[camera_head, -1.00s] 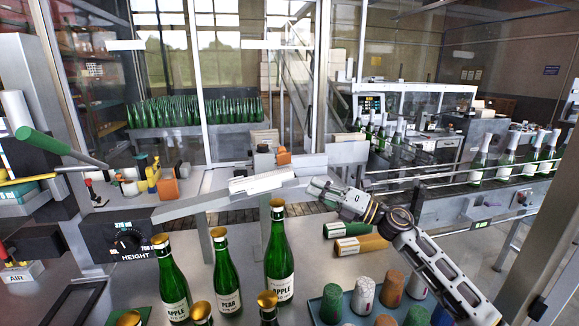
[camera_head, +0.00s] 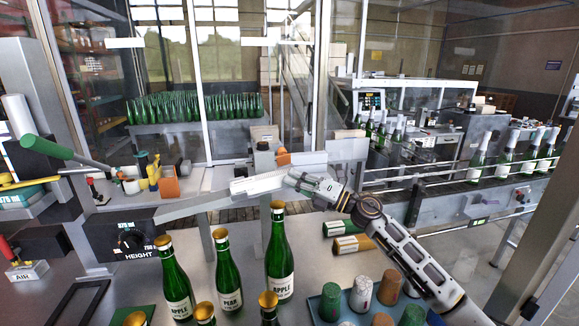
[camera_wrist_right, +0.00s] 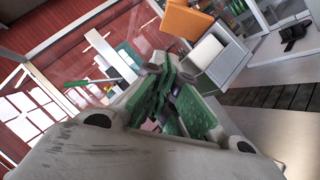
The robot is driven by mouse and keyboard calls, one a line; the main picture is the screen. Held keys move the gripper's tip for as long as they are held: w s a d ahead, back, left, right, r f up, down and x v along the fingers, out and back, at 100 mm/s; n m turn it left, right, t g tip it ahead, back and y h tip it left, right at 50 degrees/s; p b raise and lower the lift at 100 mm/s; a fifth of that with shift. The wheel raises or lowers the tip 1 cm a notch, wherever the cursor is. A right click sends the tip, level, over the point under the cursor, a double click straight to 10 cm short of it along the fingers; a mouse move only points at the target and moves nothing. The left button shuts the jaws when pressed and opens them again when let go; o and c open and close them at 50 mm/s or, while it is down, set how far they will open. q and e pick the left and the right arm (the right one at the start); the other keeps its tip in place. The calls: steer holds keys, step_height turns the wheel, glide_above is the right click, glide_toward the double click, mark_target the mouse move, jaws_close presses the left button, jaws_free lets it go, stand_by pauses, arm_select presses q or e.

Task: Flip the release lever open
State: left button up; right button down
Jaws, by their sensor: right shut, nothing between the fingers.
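A long lever with a green handle (camera_head: 47,147) rises at the left of the head view. Smaller red-handled levers stand by the height dial (camera_head: 93,187) and on the AIR block (camera_head: 12,252). I cannot tell which is the release lever. My right gripper (camera_head: 292,177) is shut and empty, at the right end of the pale block on the grey rail, well right of these levers. In the right wrist view its green-padded fingers (camera_wrist_right: 178,100) are together. My left gripper is not in view.
Green bottles with gold tops (camera_head: 279,255) stand on the near table. A blue tray (camera_head: 318,311) holds coloured capsule stacks at the front right. Rolls (camera_head: 352,244) lie behind it. The grey rail (camera_head: 190,207) crosses the middle. Glass panels stand behind.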

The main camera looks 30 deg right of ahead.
mark_target(284, 156)
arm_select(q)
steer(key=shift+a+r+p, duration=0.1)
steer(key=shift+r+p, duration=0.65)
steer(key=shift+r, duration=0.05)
arm_select(e)
steer(key=shift+w+d+r, duration=0.1)
steer(key=shift+w+r, duration=0.45)
steer(key=shift+w, duration=0.35)
steer(key=shift+w+d+r, duration=0.1)
steer(key=shift+w+r, duration=0.4)
steer(key=shift+w, duration=0.35)
